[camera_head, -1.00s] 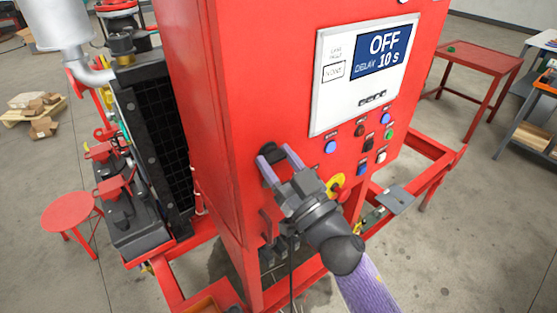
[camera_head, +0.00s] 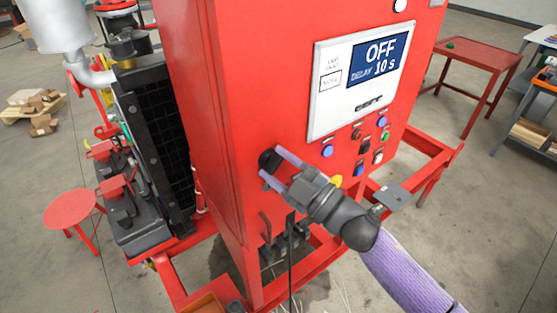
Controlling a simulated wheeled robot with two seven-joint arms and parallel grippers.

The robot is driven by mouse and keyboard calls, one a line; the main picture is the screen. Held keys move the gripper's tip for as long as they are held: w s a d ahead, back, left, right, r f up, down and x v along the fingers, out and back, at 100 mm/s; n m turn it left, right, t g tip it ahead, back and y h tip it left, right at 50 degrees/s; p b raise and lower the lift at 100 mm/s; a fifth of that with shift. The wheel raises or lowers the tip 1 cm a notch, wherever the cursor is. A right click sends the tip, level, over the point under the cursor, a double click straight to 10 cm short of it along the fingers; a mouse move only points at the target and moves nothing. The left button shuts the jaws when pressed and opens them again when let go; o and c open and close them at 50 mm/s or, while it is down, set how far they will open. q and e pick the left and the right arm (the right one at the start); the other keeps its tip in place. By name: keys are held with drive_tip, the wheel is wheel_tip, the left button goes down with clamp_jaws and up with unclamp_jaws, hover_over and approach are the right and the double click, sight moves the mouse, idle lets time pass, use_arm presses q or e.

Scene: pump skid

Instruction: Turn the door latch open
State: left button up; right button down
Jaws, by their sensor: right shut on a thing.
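The door latch (camera_head: 267,158) is a small black knob on the front of the red cabinet (camera_head: 200,90), near its left edge. My right gripper (camera_head: 274,165) comes in from the lower right. Its two pale purple fingers are shut on the latch, one above and one below it. The fingers and the latch's shadowed face hide part of the latch, so its exact angle is hard to tell. The cabinet door looks flush. My left gripper is not in view.
A display panel (camera_head: 325,95) reading OFF, DELAY 10 s is above right of the latch, with several coloured buttons (camera_head: 357,134) below it. A red frame surrounds the cabinet's foot. A red table (camera_head: 480,52) stands at the back right.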

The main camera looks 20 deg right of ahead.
drive_tip(key=n+g+p, duration=0.1)
drive_tip(key=n, duration=0.1)
drive_tip(key=n+g+p, duration=0.1)
drive_tip(key=n, duration=0.1)
drive_tip(key=n+g+p, duration=0.1)
drive_tip(key=n, duration=0.1)
drive_tip(key=shift+r, duration=0.25)
drive_tip(key=shift+d+n+g+p, duration=0.1)
drive_tip(key=shift+n+g+p, duration=0.2)
drive_tip(key=shift+n+p, duration=1.1)
drive_tip(key=shift+f+n, duration=0.15)
drive_tip(key=shift+n, duration=0.35)
drive_tip(key=shift+c, duration=0.6)
unclamp_jaws()
drive_tip(key=b+v, duration=0.3)
drive_tip(key=v, duration=0.6)
drive_tip(key=shift+s+d+r+b, duration=0.2)
drive_tip(key=shift+s+d+b, duration=0.05)
drive_tip(key=shift+s+b, duration=0.15)
